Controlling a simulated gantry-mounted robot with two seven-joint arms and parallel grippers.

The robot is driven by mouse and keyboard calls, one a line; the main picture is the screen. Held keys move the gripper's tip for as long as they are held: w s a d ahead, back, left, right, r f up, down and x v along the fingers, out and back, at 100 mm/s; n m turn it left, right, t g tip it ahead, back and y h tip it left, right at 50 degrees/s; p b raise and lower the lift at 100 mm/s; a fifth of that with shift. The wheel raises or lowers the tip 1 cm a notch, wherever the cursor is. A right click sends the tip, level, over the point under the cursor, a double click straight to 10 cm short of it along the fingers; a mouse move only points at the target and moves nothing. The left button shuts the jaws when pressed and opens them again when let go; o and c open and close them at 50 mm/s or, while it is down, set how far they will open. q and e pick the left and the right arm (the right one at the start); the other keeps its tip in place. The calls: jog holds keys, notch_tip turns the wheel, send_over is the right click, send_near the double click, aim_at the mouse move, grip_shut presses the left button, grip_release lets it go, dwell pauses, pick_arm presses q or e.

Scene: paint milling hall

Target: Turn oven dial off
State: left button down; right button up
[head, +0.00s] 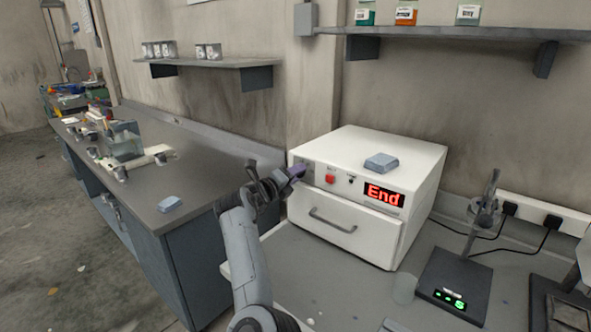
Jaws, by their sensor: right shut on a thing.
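The white oven (345,225) stands on the grey bench with its drawer-like door closed. Its red display (384,195) reads "End". A red button (330,180) and a small dark control (351,180) sit on its front panel. My right gripper (291,176) is at the left end of this panel, shut on the oven dial, which the fingers mostly hide. I cannot tell the dial's angle. A purple part shows at the fingertips. My left gripper is not in view.
A blue-grey block (381,162) lies on top of the oven. A long dark counter (190,178) runs along the left. Shelves hang above.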

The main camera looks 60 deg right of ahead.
jog(key=n+p, duration=0.4)
jog(key=n, duration=0.4)
jog(key=n+p, duration=0.4)
jog(key=n, duration=0.5)
jog(key=shift+s+f+p, duration=0.1)
jog(key=shift+f+p, duration=0.1)
jog(key=shift+p, duration=0.15)
jog(key=shift+n, duration=0.3)
jog(key=o, duration=1)
jog(key=shift+a, duration=0.15)
jog(key=a, duration=0.3)
jog(key=w+a, duration=0.1)
jog(key=a, duration=0.6)
jog(key=shift+w+a, duration=0.15)
jog(key=shift+a, duration=0.1)
